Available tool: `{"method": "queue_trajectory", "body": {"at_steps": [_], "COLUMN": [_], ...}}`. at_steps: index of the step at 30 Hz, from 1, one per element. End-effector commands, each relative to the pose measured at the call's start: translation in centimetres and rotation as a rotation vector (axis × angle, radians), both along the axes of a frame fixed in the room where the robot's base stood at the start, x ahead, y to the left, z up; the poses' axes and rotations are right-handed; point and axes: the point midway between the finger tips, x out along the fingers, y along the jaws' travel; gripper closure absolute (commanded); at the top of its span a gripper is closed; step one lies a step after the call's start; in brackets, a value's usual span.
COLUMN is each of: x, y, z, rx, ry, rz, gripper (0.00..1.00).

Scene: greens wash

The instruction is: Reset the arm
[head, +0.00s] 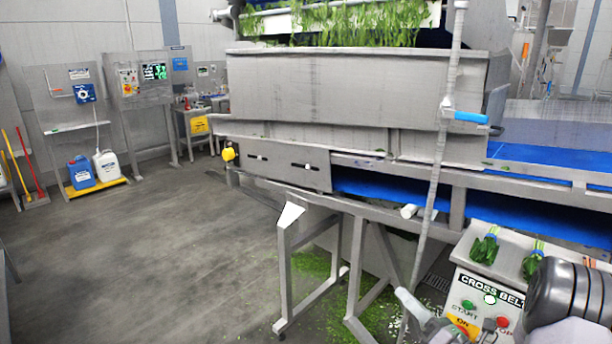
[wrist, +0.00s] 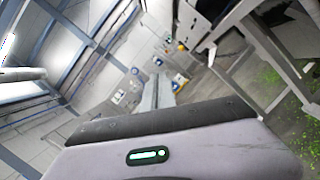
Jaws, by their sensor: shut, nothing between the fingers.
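My arm shows in the head view as a dark rounded joint and pale link (head: 572,295) at the lower right, in front of the cross belt control panel. In the wrist view, the pale gripper body with a green light fills the bottom. Beyond its dark edge my gripper (wrist: 156,90) shows as a narrow grey shape, shut and empty. It points out over the open floor, apart from any object.
The cross belt panel (head: 480,292) stands close to my arm, with green bunches (head: 485,248) on top. A grey hose (head: 437,165) hangs before the steel wash machine (head: 335,90) and blue belt (head: 385,190). Greens litter the floor below. Open floor (head: 150,250) lies left.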

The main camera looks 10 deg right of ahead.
Motion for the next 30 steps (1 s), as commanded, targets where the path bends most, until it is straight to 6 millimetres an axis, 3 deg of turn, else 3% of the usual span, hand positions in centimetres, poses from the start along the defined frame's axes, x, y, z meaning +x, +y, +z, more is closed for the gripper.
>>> {"method": "queue_trajectory", "body": {"at_steps": [1, 3, 5, 7, 9, 11, 13, 15, 18, 22, 30], "x": [-0.4, -2.5, -5.6, -10.8, -16.5, -20.7, -23.9, -25.5, -26.1, -26.2, -26.1], "y": [4.5, 11.1, 16.6, 22.0, 24.9, 25.4, 24.4, 22.8, 20.9, 19.8, 19.7], "z": [2.8, 5.8, 7.6, 8.8, 8.8, 8.4, 8.1, 8.4, 9.5, 10.6, 10.7], "rx": [-0.117, -0.321, -0.525, -0.82, -1.153, -1.448, -1.784, -2.079, -2.392, -2.579, -2.598], "ry": [-0.027, -0.07, -0.124, -0.22, -0.347, -0.473, -0.631, -0.778, -0.937, -1.03, -1.037], "rz": [0.132, 0.343, 0.531, 0.76, 0.968, 1.11, 1.217, 1.264, 1.259, 1.231, 1.228], "gripper": [1.0, 1.0, 1.0, 1.0, 1.0, 1.0, 1.0, 1.0, 1.0, 1.0, 1.0]}}
